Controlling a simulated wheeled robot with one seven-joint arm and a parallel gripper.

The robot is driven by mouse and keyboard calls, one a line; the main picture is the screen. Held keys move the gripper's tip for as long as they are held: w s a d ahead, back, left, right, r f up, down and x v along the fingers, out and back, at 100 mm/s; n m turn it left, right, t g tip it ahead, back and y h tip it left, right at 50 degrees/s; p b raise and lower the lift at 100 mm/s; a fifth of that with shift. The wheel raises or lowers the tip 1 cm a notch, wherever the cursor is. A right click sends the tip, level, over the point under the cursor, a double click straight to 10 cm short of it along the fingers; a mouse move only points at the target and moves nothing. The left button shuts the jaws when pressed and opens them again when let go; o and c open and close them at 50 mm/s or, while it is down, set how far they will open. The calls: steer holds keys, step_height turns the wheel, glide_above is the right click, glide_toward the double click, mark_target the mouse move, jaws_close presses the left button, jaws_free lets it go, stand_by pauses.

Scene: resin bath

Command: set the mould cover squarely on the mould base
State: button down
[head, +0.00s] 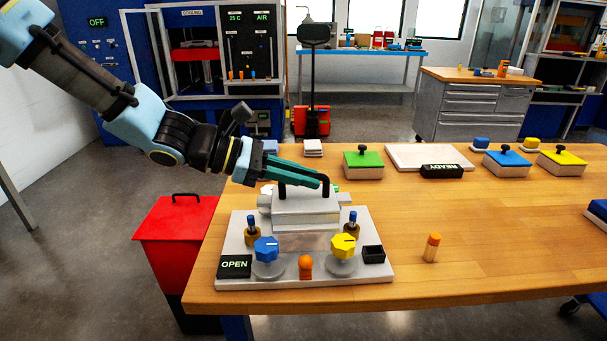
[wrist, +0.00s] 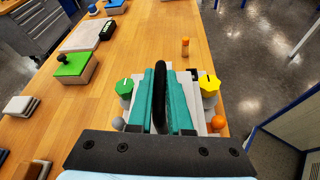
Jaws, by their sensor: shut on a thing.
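My gripper (head: 322,181) is shut on the black handle (wrist: 160,85) of the mould cover; in the wrist view the teal fingers flank the handle. The mould cover (head: 305,203) is a light grey block, upright over the mould base (head: 303,222) on a grey plate (head: 230,256). The two look roughly lined up in the head view. I cannot tell whether the cover rests fully on the base or sits slightly above it. In the wrist view the fingers hide most of the cover and the base.
The plate carries a blue knob (head: 266,249), a yellow knob (head: 343,246), an orange knob (head: 305,266), blue-topped posts (head: 352,224) and an "OPEN" display (head: 235,265). An orange-capped bottle (head: 431,247) stands to the right. Coloured lidded boxes (head: 364,165) stand farther back. The table's right middle is clear.

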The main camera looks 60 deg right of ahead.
mark_target(289, 198)
steer(key=shift+f+b, duration=2.05)
steer(key=shift+f, duration=0.7)
steer(key=shift+w, duration=0.15)
steer(key=shift+f, duration=0.3)
stand_by(0.3)
steer(key=c, duration=0.8)
jaws_free()
steer(key=shift+a+f, duration=0.1)
steer(key=shift+o, duration=0.2)
steer(key=shift+w, duration=0.1)
steer(key=v, duration=1)
steer(key=shift+w+a+r, duration=0.2)
